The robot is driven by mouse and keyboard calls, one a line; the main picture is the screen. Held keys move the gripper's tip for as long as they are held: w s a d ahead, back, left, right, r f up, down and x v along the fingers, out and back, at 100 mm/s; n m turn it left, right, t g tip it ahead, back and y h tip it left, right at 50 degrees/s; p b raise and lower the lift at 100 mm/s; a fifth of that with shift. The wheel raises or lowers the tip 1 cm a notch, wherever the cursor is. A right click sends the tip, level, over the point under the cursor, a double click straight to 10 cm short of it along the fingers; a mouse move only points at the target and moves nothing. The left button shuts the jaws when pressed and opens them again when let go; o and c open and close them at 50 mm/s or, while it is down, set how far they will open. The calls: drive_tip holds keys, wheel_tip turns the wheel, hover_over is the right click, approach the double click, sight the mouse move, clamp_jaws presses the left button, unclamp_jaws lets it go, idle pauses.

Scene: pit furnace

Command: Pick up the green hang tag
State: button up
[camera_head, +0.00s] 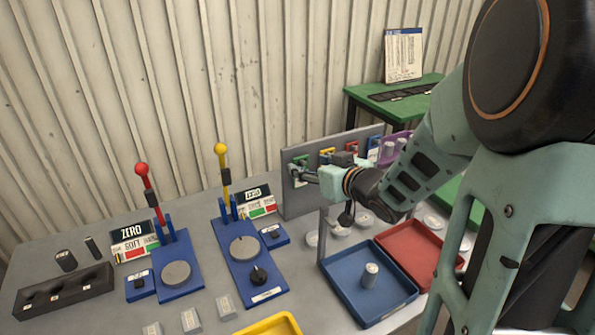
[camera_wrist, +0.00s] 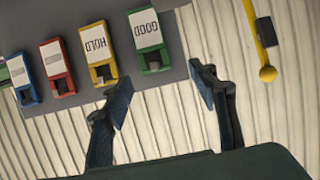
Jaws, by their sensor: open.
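The green hang tag (camera_wrist: 152,59), with a white label reading GOOD, hangs on a grey board (camera_head: 300,205). In the wrist view it is upside down at the top middle. In the head view its green top (camera_head: 300,160) shows just above my gripper (camera_head: 304,175). In the wrist view my gripper (camera_wrist: 162,88) is open and empty. Its two fingertips are spread either side of the tag's line, with the tag's green end a little beyond the gap. I cannot tell the exact depth between them.
A yellow HOLD tag (camera_wrist: 101,72) hangs close beside the green one, then a red tag (camera_wrist: 57,68) and a blue tag (camera_wrist: 24,85). A yellow lever (camera_head: 223,165) stands left of the board. Blue (camera_head: 335,288) and red (camera_head: 440,235) trays lie below my arm.

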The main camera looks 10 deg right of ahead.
sight(305, 162)
drive_tip(key=x, duration=0.3)
drive_tip(key=shift+w+d+f, duration=0.25)
drive_tip(key=shift+w+d, duration=0.05)
drive_tip(key=shift+w+a+f, duration=0.15)
drive_tip(key=shift+w+a, duration=0.05)
drive_tip(key=shift+w, duration=0.4)
drive_tip(key=shift+c, duration=0.2)
drive_tip(key=c, duration=1)
